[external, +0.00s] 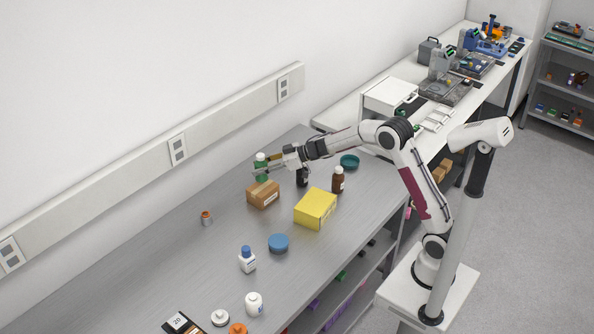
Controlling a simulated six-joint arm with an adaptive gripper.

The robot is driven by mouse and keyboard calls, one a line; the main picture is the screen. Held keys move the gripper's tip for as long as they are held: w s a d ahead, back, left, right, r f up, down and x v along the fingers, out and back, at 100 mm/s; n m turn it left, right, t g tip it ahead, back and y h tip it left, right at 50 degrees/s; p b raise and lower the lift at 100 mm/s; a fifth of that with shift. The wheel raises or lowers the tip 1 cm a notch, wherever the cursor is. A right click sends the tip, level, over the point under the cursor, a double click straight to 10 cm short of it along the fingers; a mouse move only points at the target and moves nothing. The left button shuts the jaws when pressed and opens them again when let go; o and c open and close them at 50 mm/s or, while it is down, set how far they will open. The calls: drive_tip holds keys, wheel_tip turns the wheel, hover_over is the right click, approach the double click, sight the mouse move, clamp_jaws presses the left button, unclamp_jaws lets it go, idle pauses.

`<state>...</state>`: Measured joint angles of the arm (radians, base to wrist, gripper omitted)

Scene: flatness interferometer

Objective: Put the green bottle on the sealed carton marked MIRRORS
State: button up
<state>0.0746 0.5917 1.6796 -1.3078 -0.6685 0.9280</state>
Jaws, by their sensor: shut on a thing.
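The green bottle (261,177) has a white cap and is upright at the far left end of my arm. My gripper (262,166) is shut on it, with one finger on each side of the body. A small brown carton (262,195) with a tape strip and a pale label stands on the grey bench just below the bottle in the picture. The label is too small to read. The bottle's base shows close to the carton's top back edge; I cannot tell whether it touches the carton, is above it or is behind it.
A yellow box (316,208), a brown bottle (338,180) and a dark bottle (302,178) stand right of the carton. A teal dish (349,161) is farther back. A blue round container (278,243) and white bottles are nearer.

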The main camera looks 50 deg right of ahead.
drive_tip(key=shift+f, duration=1.8)
drive_tip(key=shift+f, duration=0.15)
drive_tip(key=o, duration=1.2)
drive_tip(key=shift+s+d+r, duration=0.1)
drive_tip(key=shift+r, duration=0.1)
drive_tip(key=v, duration=1.1)
drive_tip(key=shift+s+d, duration=0.15)
drive_tip(key=shift+s, duration=0.15)
drive_tip(key=shift+r, duration=0.15)
